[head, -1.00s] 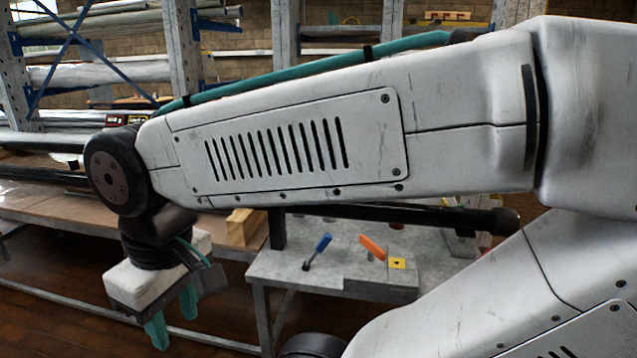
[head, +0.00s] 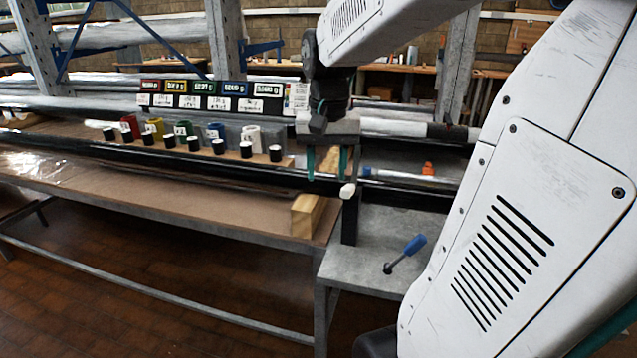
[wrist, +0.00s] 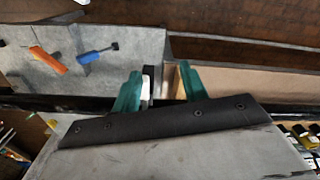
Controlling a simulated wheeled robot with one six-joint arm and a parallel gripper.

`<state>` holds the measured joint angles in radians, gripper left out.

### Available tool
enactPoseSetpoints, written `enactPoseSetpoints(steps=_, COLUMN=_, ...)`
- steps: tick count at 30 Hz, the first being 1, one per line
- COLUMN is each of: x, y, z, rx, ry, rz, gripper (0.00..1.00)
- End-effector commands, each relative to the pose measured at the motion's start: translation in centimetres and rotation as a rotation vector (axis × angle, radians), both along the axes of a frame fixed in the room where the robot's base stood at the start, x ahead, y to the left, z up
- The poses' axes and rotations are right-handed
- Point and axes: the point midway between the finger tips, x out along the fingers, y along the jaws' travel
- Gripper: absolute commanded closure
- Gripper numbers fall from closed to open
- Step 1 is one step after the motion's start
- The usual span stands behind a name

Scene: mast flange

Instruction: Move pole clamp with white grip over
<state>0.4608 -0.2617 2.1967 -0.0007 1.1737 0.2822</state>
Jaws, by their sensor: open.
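A white grip (head: 347,191) shows at the black pole (head: 240,175), just below my gripper's right finger. I take it to be the pole clamp's grip; the clamp body is hard to make out. My gripper (head: 328,165) is open, with its teal fingers pointing down above the pole. In the wrist view my gripper (wrist: 162,84) has its fingers apart, and the white grip (wrist: 147,78) shows between them, close to the left finger. I cannot tell whether they touch. The wrist housing hides part of the pole.
Coloured cylinders, including a blue one (head: 215,132), stand left below a label board (head: 215,97). A wooden block (head: 307,215) sits at the bench edge. A blue-handled tool (head: 405,253) and an orange-handled tool (wrist: 50,60) lie on the grey table (head: 375,225).

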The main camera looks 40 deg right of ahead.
Motion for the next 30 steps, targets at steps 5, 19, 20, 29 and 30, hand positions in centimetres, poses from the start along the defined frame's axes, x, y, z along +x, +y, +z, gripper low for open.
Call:
enactPoseSetpoints(steps=5, x=2.1, y=-7.0, z=-1.2, rx=0.015, ry=0.021, rz=-0.217, gripper=0.56)
enactPoseSetpoints(steps=19, x=2.7, y=-9.5, z=-6.1, rx=0.021, ry=0.030, rz=-0.298, gripper=0.56)
enactPoseSetpoints(steps=20, x=2.7, y=-9.5, z=-6.6, rx=0.021, ry=0.030, rz=-0.298, gripper=0.56)
enactPoseSetpoints(steps=29, x=2.7, y=-9.5, z=-9.4, rx=0.020, ry=0.027, rz=-0.296, gripper=0.56)
enactPoseSetpoints(steps=30, x=2.7, y=-9.5, z=-9.5, rx=0.019, ry=0.026, rz=-0.296, gripper=0.56)
